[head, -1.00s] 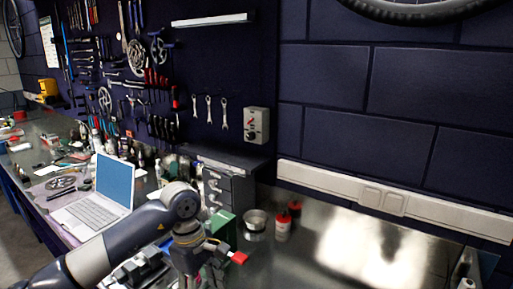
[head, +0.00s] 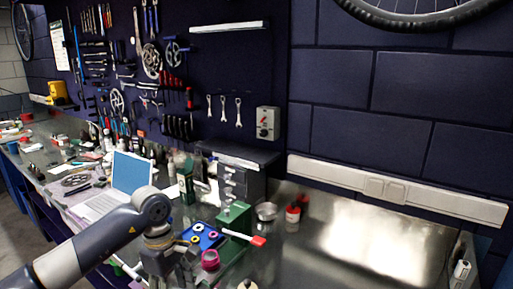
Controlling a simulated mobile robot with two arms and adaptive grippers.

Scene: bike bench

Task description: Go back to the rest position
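My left gripper (head: 172,268) hangs over the bench in the lower left of the head view, at the end of my grey and white arm. Its fingers are dark and partly lost against the clutter, so I cannot tell whether they are open or shut. A white stick with a red end (head: 258,241) shows to its right, by the green box (head: 235,217); I cannot tell what supports it. My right gripper is not in view.
A blue tray with rings (head: 213,243) and a magenta roll (head: 210,260) lie right of my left gripper. A laptop (head: 130,174) stands behind my arm.

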